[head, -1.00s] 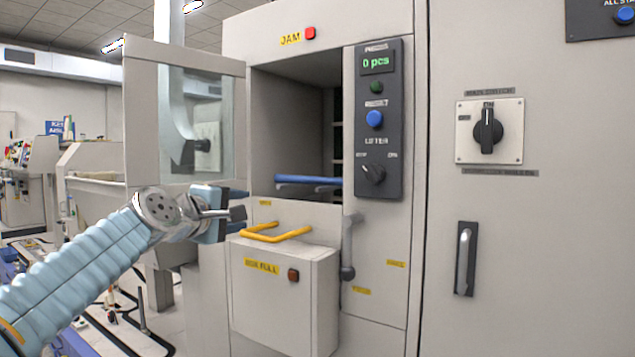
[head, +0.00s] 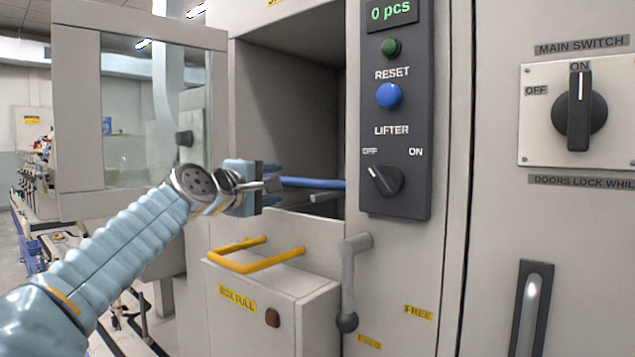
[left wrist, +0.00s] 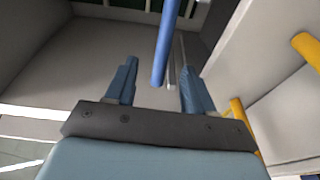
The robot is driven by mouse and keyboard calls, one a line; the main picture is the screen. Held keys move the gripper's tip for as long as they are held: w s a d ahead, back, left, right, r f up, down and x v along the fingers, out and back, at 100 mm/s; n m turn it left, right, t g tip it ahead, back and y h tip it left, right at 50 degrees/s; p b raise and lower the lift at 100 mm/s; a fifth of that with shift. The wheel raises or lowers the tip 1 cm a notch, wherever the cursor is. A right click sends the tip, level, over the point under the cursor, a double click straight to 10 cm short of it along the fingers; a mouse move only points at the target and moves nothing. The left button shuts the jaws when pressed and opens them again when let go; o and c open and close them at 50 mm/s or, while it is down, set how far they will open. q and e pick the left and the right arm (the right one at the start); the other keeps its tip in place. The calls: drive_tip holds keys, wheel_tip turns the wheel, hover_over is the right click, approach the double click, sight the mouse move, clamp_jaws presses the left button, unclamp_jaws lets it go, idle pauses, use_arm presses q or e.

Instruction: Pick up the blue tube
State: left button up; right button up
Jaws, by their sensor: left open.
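The blue tube (head: 318,183) lies level across the lower part of the open cabinet bay in the head view. My left gripper (head: 268,185) is at the bay's mouth, at the tube's left end, and hides part of it. In the left wrist view the tube (left wrist: 166,45) comes down from the top, and its near end shows between the two spread fingers of my left gripper (left wrist: 157,82). The fingers are apart and do not appear closed on it. I cannot tell how deep the tube reaches between them. My right gripper is not in view.
A thin grey bar (head: 322,197) runs just below the tube. A glazed door (head: 75,110) stands open at left. A yellow handle (head: 275,262) tops the box (head: 285,315) below. The control panel (head: 395,120) and a grey lever (head: 347,285) are right of the bay.

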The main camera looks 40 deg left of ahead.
sight(296, 183)
use_arm(q)
drive_tip(key=w, duration=0.3)
drive_tip(key=w+p, duration=0.1)
drive_tip(key=w, duration=0.1)
drive_tip(key=shift+w+a, duration=0.25)
drive_tip(key=shift+a, duration=0.1)
drive_tip(key=w, duration=0.3)
drive_tip(key=w+f+p, duration=0.1)
drive_tip(key=w, duration=0.1)
drive_tip(key=shift+w+a, duration=0.1)
drive_tip(key=shift+a, duration=0.25)
drive_tip(key=shift+c, duration=0.3)
clamp_jaws()
